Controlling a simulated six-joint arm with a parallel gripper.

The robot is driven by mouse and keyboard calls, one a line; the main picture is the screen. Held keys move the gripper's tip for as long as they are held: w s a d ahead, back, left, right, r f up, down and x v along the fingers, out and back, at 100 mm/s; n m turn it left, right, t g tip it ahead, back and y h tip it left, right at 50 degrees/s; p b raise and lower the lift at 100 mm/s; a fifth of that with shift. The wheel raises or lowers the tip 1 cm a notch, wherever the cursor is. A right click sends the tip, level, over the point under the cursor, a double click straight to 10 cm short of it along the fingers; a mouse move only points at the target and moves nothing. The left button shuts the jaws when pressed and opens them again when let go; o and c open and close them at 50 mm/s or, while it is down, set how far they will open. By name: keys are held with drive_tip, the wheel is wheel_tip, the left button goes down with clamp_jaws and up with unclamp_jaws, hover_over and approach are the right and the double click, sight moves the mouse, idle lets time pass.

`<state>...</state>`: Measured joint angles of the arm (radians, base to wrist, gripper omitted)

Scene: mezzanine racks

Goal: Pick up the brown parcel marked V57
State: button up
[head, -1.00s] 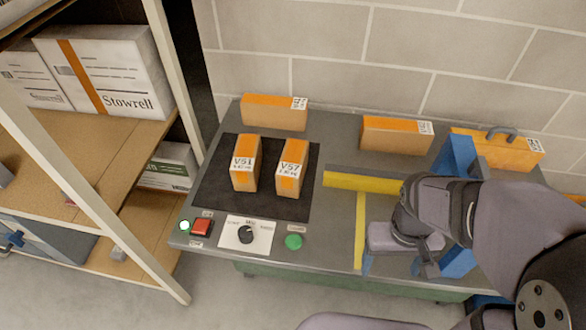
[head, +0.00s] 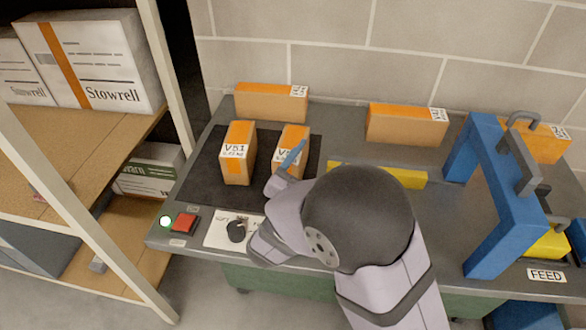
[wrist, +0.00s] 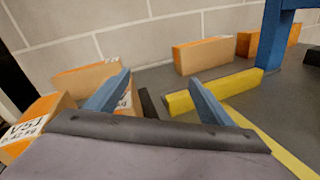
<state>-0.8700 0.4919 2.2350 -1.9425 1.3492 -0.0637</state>
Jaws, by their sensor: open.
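The brown parcel marked V57 (head: 291,138) stands on the black mat, with an orange strip on top; its label is partly covered by a blue finger of my gripper. My gripper (wrist: 158,78) is open, with two blue fingers apart in the wrist view. In the head view only one finger (head: 293,154) shows clearly, at the near side of V57; I cannot tell whether it touches. In the wrist view a slice of a parcel (wrist: 126,101), seemingly V57, shows behind the left finger, and little of it lies between the fingers.
A similar parcel V51 (head: 238,154) stands left of V57 on the mat (head: 197,180). Other parcels (head: 271,103) (head: 406,125) stand along the wall. A yellow bar (head: 380,175) and blue frame (head: 497,190) are to the right. Buttons (head: 185,224) and a knob (head: 236,232) line the front edge.

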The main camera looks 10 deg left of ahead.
drive_tip(key=a+n+y, duration=0.1)
drive_tip(key=a, duration=0.1)
drive_tip(key=a+f+n+t+y, duration=0.1)
drive_tip(key=a, duration=0.2)
drive_tip(key=a+n+y+b, duration=0.1)
drive_tip(key=a, duration=0.1)
drive_tip(key=shift+s+a+f+n+t+y, duration=0.15)
drive_tip(key=shift+s+a+n+t+y, duration=0.15)
drive_tip(key=shift+s+n+y, duration=0.1)
drive_tip(key=shift+f+n, duration=0.5)
drive_tip(key=shift+f, duration=0.1)
drive_tip(key=shift+a+f+n, duration=0.15)
drive_tip(key=shift+f+n, duration=0.5)
drive_tip(key=shift+n, duration=0.05)
drive_tip(key=shift+w+d+p, duration=0.15)
drive_tip(key=shift+w+p, duration=0.15)
drive_tip(key=shift+w, duration=1.6)
drive_tip(key=shift+w+d+p, duration=0.15)
drive_tip(key=shift+w+p, duration=0.15)
drive_tip(key=shift+w, duration=1.55)
drive_tip(key=c, duration=1.4)
drive_tip(key=shift+o, duration=0.2)
drive_tip(key=shift+r, duration=0.15)
